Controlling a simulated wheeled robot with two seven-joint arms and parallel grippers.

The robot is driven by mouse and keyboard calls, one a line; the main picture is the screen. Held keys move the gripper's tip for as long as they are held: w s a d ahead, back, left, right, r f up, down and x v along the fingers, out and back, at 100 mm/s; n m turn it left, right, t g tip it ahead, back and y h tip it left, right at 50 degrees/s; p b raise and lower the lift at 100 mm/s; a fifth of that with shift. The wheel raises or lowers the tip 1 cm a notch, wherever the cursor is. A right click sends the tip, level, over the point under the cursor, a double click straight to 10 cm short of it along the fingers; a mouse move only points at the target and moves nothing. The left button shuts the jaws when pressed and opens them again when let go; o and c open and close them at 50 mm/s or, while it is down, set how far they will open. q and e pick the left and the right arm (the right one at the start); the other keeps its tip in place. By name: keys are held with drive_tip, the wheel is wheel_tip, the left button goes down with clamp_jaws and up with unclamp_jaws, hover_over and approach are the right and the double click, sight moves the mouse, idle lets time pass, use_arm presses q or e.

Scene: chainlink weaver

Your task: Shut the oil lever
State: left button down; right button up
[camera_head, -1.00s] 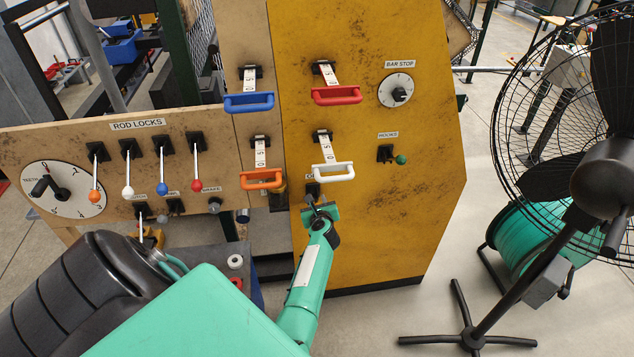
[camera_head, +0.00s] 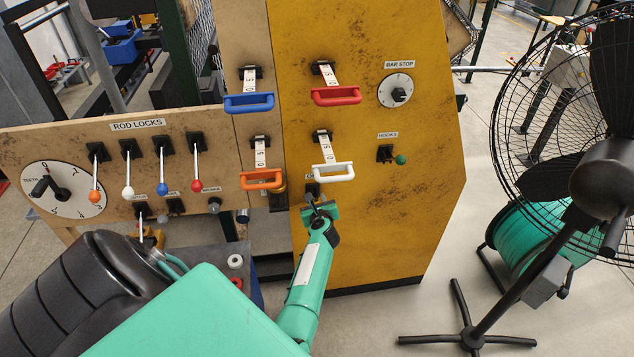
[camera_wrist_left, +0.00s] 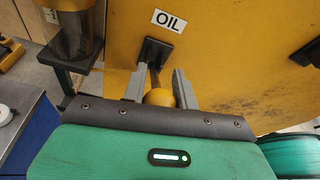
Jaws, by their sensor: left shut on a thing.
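The oil lever (camera_wrist_left: 159,96) shows in the left wrist view below the white OIL label (camera_wrist_left: 168,20). It has a dark square base (camera_wrist_left: 156,50), a short grey shaft and a yellow ball knob. My left gripper (camera_wrist_left: 159,90) has one finger on each side of the lever and is shut on it. In the head view my left gripper (camera_head: 318,210) is at the lower part of the yellow panel (camera_head: 400,220), under the white handle (camera_head: 333,173). There the gripper hides most of the lever. My right gripper is not in view.
Red (camera_head: 337,96), blue (camera_head: 248,103) and orange (camera_head: 261,180) handles stick out nearby. The hooks lever (camera_head: 399,160) is to the right. A glass oil cup (camera_wrist_left: 78,35) is left of the lever. A black fan (camera_head: 590,180) stands at the far right.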

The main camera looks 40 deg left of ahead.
use_arm(q)
drive_tip(key=shift+a+r, duration=0.1)
drive_tip(key=shift+r, duration=0.05)
idle(0.3)
drive_tip(key=c, duration=1.4)
unclamp_jaws()
drive_tip(key=shift+c, duration=0.2)
drive_tip(key=o, duration=0.3)
drive_tip(key=shift+w, duration=0.1)
drive_tip(key=shift+o, duration=0.2)
drive_tip(key=shift+f, duration=0.25)
